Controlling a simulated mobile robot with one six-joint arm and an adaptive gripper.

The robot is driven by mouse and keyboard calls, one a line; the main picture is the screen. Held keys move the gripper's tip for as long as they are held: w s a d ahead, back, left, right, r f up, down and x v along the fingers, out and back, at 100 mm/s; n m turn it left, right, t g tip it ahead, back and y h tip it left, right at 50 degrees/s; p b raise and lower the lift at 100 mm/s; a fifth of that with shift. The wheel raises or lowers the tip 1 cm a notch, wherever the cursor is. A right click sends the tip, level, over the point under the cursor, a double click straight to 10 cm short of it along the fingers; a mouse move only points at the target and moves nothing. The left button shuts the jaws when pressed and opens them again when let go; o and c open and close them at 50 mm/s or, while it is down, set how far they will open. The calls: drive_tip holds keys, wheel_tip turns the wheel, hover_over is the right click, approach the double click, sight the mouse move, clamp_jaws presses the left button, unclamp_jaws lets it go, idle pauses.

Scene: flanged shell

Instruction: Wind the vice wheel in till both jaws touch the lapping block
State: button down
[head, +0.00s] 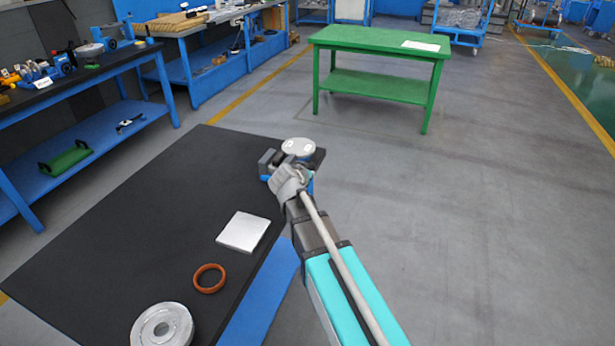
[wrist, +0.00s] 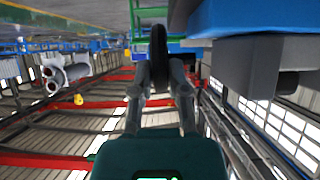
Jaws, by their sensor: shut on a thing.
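The vice (head: 268,163) stands at the far right corner of the black bench top, with dark grey jaw parts and some blue below. A pale round piece (head: 298,147), perhaps the lapping block, sits at its top; whether the jaws touch it cannot be told. My gripper (head: 287,176) is at the near side of the vice and hides much of it. In the wrist view my gripper (wrist: 159,72) is shut on a black rim seen edge-on, the vice wheel (wrist: 159,42). The blue vice body (wrist: 255,15) and a grey block (wrist: 243,68) show at upper right.
The black bench top (head: 150,220) carries a white square plate (head: 243,232), an orange ring (head: 209,279) and a grey flanged shell (head: 162,326), all nearer than the vice. A green table (head: 380,40) stands beyond. Open floor lies to the right.

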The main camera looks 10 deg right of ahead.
idle(0.3)
drive_tip(key=c, duration=0.6)
unclamp_jaws()
drive_tip(key=shift+c, duration=0.2)
drive_tip(key=shift+w+r+g+y+p, duration=0.1)
drive_tip(key=shift+r+g+y+p, duration=0.25)
drive_tip(key=shift+p, duration=0.55)
